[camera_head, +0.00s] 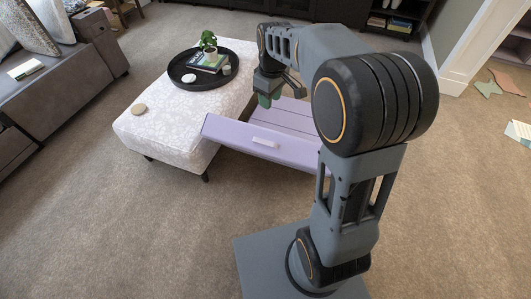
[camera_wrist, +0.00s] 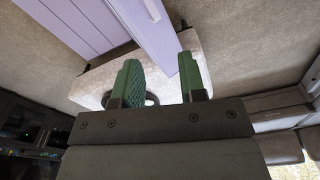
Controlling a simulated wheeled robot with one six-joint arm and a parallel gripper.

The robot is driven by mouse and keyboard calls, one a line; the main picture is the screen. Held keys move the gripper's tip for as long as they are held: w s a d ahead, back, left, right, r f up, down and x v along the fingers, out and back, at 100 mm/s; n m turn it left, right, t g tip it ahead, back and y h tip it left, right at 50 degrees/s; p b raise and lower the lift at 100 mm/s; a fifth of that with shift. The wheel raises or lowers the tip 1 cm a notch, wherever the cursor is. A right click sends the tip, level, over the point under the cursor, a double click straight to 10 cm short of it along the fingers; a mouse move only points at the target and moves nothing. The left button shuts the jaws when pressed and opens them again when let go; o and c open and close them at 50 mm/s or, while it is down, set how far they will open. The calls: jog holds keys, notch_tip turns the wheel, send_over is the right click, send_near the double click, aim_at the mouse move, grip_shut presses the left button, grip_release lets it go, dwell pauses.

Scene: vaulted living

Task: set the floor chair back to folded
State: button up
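The floor chair (camera_head: 228,134) is lavender, with a smooth front panel bearing a pale bar handle (camera_head: 265,143) and a grooved, slatted panel (camera_head: 292,118) behind it. The two panels stand at an angle to each other; my arm hides the right part. In the wrist view the slatted panel (camera_wrist: 78,22) and the smooth panel (camera_wrist: 145,30) fill the upper left. My gripper (camera_head: 268,99) has green fingers, apart with nothing between them in the wrist view (camera_wrist: 162,82). It is above the chair's far left side; whether it touches is unclear.
A grey sofa (camera_head: 70,85) is at left. Carpet is free in front and at right.

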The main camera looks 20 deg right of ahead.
jog(key=w+f+n+g+b, duration=0.1)
jog(key=w+f+n+b, duration=0.15)
jog(key=f, duration=0.35)
jog(key=w+f+n+b, duration=0.1)
jog(key=w+f+b, duration=0.25)
jog(key=f, duration=0.25)
jog(key=b, duration=0.5)
send_near(265, 139)
jog(key=s+f, duration=0.1)
jog(key=s+a+f, duration=0.1)
jog(key=f, duration=0.1)
jog(key=s+f, duration=0.1)
jog(key=f, duration=0.1)
jog(key=shift+s+a+f, duration=0.2)
jog(key=shift+s, duration=0.1)
grip_shut()
jog(key=shift+d, duration=0.1)
